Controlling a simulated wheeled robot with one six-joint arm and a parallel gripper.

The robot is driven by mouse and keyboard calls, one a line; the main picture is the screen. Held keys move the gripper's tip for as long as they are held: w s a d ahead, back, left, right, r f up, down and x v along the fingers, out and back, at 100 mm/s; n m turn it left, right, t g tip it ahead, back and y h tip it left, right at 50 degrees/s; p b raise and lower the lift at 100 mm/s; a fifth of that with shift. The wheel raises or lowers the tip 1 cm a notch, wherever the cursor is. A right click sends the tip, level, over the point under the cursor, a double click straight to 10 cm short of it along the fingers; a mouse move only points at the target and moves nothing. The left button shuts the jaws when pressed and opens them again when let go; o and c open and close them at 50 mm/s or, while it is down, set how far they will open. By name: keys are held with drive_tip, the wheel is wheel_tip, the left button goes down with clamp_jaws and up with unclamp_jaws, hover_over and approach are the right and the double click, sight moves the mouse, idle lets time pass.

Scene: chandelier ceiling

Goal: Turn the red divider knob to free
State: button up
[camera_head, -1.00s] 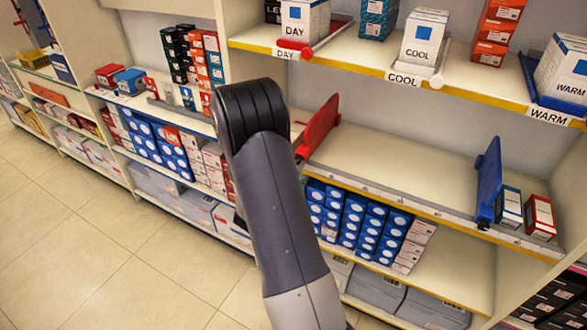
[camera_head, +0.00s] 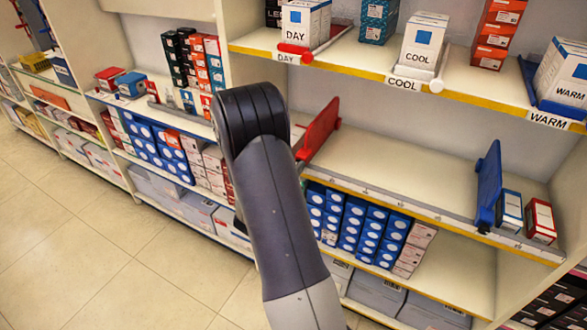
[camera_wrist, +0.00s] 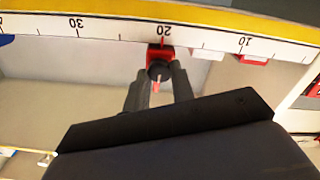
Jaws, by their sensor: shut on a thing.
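The red divider (camera_head: 321,126) stands upright on the middle shelf, near its left end in the head view. Its red mount (camera_wrist: 154,53) shows in the wrist view under the "20" mark of an upside-down scale strip. A dark round knob (camera_wrist: 158,70) sits on the mount, with a thin red pointer (camera_wrist: 156,87) directed down in the picture. My gripper (camera_wrist: 162,73) is shut on the knob, one finger on each side. In the head view my arm hides the gripper and knob.
A blue divider (camera_head: 488,186) stands at the right of the same shelf, beside two small boxes (camera_head: 540,218). The shelf between the dividers is bare. DAY, COOL and WARM boxes (camera_head: 424,40) stand above.

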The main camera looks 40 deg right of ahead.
idle(0.4)
drive_tip(key=o, duration=1)
drive_tip(key=shift+a, duration=0.1)
drive_tip(key=v, duration=1)
drive_tip(key=shift+s+a+b, duration=0.2)
drive_tip(key=shift+a+b, duration=0.05)
drive_tip(key=shift+b, duration=0.15)
drive_tip(key=x, duration=1)
drive_tip(key=shift+w+d+p, duration=0.2)
drive_tip(key=shift+d+p, duration=0.15)
drive_tip(key=shift+p, duration=0.05)
